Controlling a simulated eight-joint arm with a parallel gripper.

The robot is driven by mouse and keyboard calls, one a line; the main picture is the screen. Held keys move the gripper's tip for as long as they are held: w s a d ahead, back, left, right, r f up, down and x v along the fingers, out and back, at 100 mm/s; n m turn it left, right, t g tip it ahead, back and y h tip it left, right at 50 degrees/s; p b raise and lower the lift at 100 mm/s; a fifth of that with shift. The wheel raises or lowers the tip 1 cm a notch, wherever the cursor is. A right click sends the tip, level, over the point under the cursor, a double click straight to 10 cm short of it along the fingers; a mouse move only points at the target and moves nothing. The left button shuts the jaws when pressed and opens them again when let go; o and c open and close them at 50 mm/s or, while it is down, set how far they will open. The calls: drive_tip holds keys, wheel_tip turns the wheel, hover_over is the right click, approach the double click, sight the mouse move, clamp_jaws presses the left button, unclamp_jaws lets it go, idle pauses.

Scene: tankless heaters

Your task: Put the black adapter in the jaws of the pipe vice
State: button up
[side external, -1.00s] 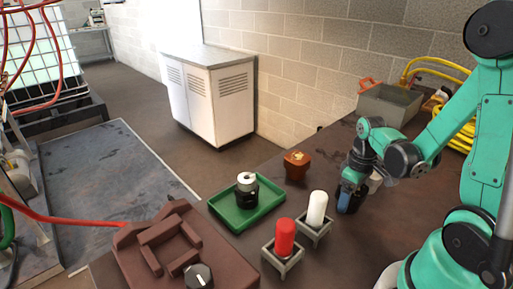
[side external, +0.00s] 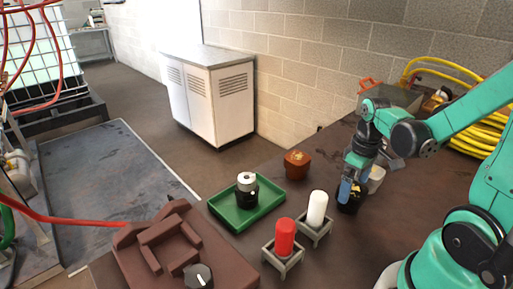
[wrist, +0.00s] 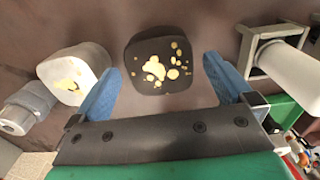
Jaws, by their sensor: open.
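The black adapter (side external: 349,203), dark with yellowish spots on top, stands on the brown bench. In the wrist view the adapter (wrist: 150,48) shows between and just beyond my two blue fingertips, with gaps on both sides. My gripper (side external: 350,188) is open, pointing down over the adapter; in the side view its fingers hide part of it. The spread fingers also show in the wrist view (wrist: 161,70). The pipe vice (side external: 160,243) is the brown block with raised jaws at the front left of the bench. Its jaws appear empty.
A white adapter (side external: 376,177) stands close beside the black one, and a brown piece (side external: 296,165) stands farther back. White (side external: 317,209) and red (side external: 285,237) cylinders in stands and a green tray (side external: 268,208) holding a black-and-white piece lie between adapter and vice.

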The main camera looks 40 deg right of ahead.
wheel_tip(320, 180, up, 8)
drive_tip(key=shift+r, duration=0.1)
drive_tip(key=w+a+t, duration=0.3)
drive_tip(key=a, duration=0.3)
drive_tip(key=w+a+t, duration=0.2)
drive_tip(key=a+t, duration=0.2)
drive_tip(key=a, duration=0.3)
drive_tip(key=shift+w+r, duration=0.4)
drive_tip(key=shift+r, duration=0.05)
drive_tip(key=g, duration=0.7)
hover_over(353, 188)
wheel_tip(353, 188, down, 6)
drive_tip(key=shift+r, duration=0.1)
drive_tip(key=shift+f, duration=2.7)
